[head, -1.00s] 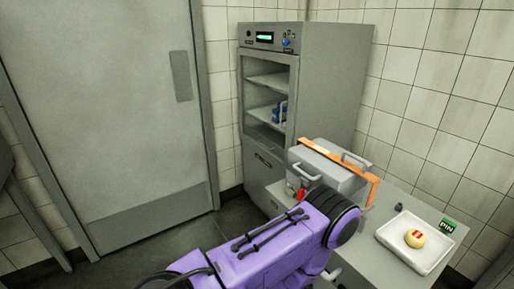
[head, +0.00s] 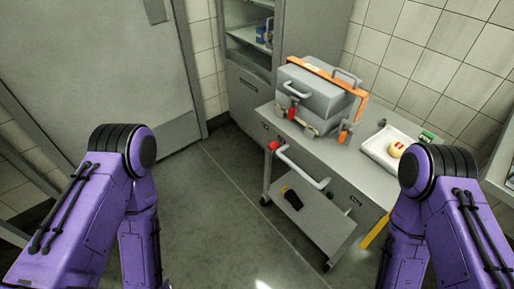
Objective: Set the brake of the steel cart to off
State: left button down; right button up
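The steel cart (head: 345,167) stands right of centre in the head view, with a grey top, a lower shelf (head: 310,217) and a pale push handle (head: 303,170) on its near side. A small red part (head: 273,146) sits at the left end of the handle; I cannot tell whether it is the brake or how it is set. Small dark wheels show below, one at the left corner (head: 265,201). My purple arms show at both lower sides. Both of my grippers are out of view.
On the cart top are a grey case (head: 313,93) with an orange strap and a white tray (head: 373,152) with a small cheese wheel (head: 397,149). A dark and yellow object (head: 292,199) lies on the lower shelf. A grey cabinet (head: 255,95) stands behind. The floor left of the cart is clear.

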aim_at(274, 146)
jog(key=u, duration=0.35)
jog(key=k, duration=0.45)
jog(key=z, duration=0.7)
jog(key=i, duration=1.05)
jog(key=z, duration=0.4)
